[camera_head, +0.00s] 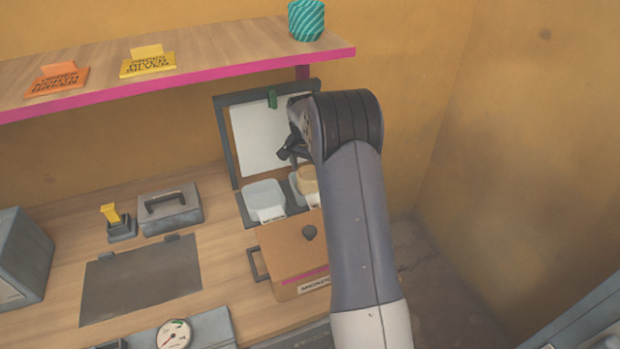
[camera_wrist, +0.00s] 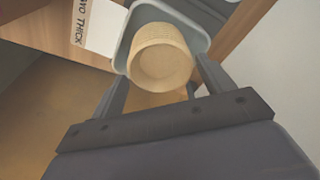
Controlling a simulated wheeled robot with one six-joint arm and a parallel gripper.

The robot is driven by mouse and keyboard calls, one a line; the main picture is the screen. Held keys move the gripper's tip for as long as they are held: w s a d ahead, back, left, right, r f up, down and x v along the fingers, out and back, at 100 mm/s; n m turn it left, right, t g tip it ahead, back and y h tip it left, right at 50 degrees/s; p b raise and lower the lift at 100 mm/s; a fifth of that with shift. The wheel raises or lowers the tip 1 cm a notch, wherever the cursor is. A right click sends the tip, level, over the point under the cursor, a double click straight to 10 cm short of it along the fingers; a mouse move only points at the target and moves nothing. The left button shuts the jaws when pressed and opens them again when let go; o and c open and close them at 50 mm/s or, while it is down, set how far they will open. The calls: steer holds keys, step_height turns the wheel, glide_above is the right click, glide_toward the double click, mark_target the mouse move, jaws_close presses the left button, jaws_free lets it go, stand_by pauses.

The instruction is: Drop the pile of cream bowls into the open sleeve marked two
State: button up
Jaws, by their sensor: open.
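The pile of cream bowls (camera_head: 307,178) sits at the right-hand sleeve (camera_head: 296,187), mostly behind my arm in the head view. In the wrist view the pile (camera_wrist: 162,58) stands within the outline of a pale square sleeve (camera_wrist: 203,40); how deep it sits I cannot tell. The white label (camera_wrist: 97,25) beside it reads "WO THICK", cut off by the frame edge. My gripper (camera_head: 287,154) is open above the pile. In the wrist view its fingers lie on either side of the pile, apparently not gripping it.
A second pale sleeve (camera_head: 264,198) stands to the left. An upright framed white panel (camera_head: 260,135) rises behind. A brown lidded box (camera_head: 285,248) is in front, with a grey case (camera_head: 170,208) to the left. A shelf (camera_head: 215,62) runs above the bench.

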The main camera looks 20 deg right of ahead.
steer(key=r, duration=0.6)
steer(key=shift+s+a+r+b, duration=0.3)
steer(key=shift+s+a, duration=0.05)
steer(key=shift+a, duration=0.05)
